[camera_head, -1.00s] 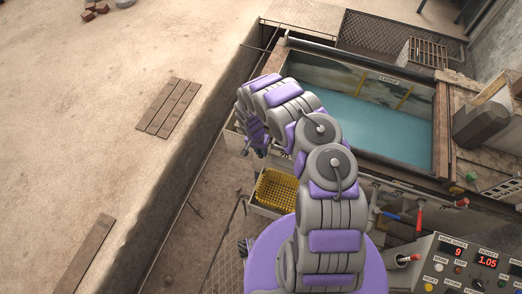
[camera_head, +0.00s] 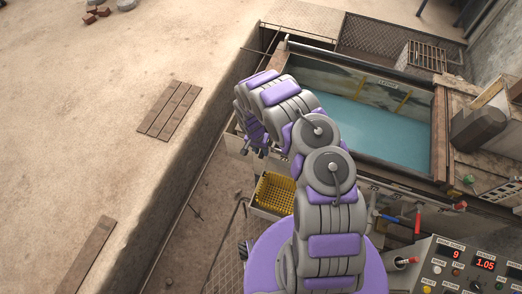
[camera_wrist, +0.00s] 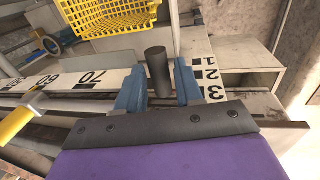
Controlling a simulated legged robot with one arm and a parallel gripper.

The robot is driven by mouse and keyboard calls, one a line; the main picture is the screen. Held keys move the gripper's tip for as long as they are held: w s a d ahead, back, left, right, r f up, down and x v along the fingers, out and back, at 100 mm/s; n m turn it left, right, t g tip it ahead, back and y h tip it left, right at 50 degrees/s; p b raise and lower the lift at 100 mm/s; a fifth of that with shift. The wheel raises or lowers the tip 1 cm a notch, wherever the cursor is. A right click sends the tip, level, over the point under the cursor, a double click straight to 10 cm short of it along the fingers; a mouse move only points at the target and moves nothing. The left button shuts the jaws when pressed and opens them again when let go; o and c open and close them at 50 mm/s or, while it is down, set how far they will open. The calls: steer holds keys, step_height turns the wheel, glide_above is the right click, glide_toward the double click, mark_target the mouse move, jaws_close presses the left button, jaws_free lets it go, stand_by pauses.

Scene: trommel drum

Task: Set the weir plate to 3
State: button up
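My gripper (camera_wrist: 160,88) shows in the wrist view with its two blue fingers apart. A dark upright cylindrical handle (camera_wrist: 157,68) stands between them, with a narrow gap at the right finger; contact at the left finger is unclear. The weir plate itself cannot be clearly made out. In the head view my gripper (camera_head: 256,150) is small and partly hidden by my arm, left of the water tank.
A yellow perforated basket (camera_head: 274,192) sits below my arm; it also shows at the top of the wrist view (camera_wrist: 105,15). The water tank (camera_head: 436,135) and a control panel (camera_head: 440,268) lie to the right. A long ruler marked 60 and 70 (camera_wrist: 70,80) runs left of my gripper.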

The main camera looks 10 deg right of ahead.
step_height(320, 180, up, 17)
steer(key=w+a+p, duration=0.2)
steer(key=a+p, duration=0.1)
steer(key=p, duration=0.1)
steer(key=shift+f, duration=0.1)
stand_by(0.6)
